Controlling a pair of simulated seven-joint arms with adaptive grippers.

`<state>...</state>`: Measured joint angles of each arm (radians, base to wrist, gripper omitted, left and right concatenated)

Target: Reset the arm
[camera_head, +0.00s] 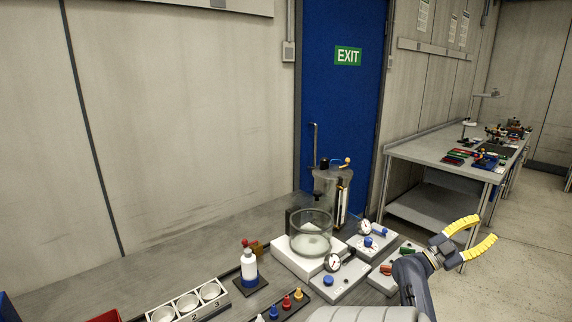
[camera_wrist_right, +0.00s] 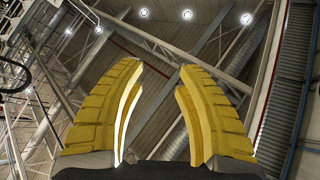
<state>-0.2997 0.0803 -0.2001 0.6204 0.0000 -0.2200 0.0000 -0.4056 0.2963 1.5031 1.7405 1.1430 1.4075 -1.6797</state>
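My right gripper (camera_head: 478,238) is raised at the lower right of the head view, with its yellow ribbed fingers spread apart and nothing between them. In the right wrist view, the same gripper (camera_wrist_right: 160,85) points up toward the ceiling, its fingers apart and empty. My left gripper is not in the head view. A drum pump setup stands on the bench, with a clear vessel (camera_head: 309,232) on a white base (camera_head: 290,262) and a taller transparent container (camera_head: 333,190) behind it.
Grey boxes with gauges and knobs (camera_head: 338,281) stand left of my right arm. A white bottle with a red top (camera_head: 248,263), a three-cup rack (camera_head: 188,303) and small coloured pieces (camera_head: 287,302) are at the front. A second table (camera_head: 440,152) stands at the right.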

